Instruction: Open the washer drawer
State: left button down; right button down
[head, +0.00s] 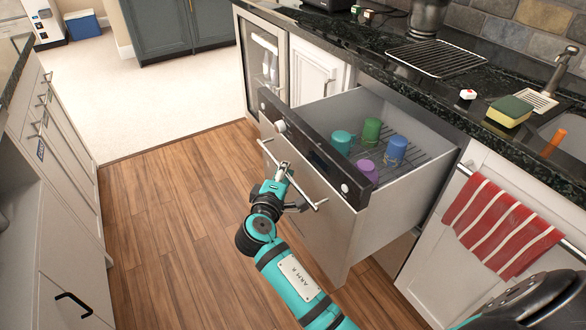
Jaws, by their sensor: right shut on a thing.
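The washer drawer (390,205) stands pulled out from under the counter in the head view, with a dark control strip (312,150) along its front top. Its rack holds several mugs: teal (341,141), green (371,131), blue (395,149) and purple (367,169). A metal bar handle (308,193) runs across the drawer front. My right gripper (284,172) is shut on this handle near its middle. The fingertips are small here and partly hidden by the gripper body. My left gripper is not in view.
A red striped towel (503,226) hangs on a bar right of the drawer. White cabinets (55,190) line the left. Wooden floor (180,220) lies clear between.

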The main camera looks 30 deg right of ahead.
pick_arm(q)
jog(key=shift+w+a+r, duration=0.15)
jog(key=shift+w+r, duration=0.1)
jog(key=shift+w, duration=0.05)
pick_arm(e)
jog(key=shift+a+r, duration=0.2)
jog(key=shift+a, duration=0.2)
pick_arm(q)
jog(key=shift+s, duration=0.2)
pick_arm(e)
jog(key=c, duration=1.4)
grip_release()
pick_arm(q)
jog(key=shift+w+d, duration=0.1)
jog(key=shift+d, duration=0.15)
pick_arm(e)
jog(key=v, duration=0.7)
jog(key=shift+s+a, duration=0.15)
jog(key=shift+s, duration=0.05)
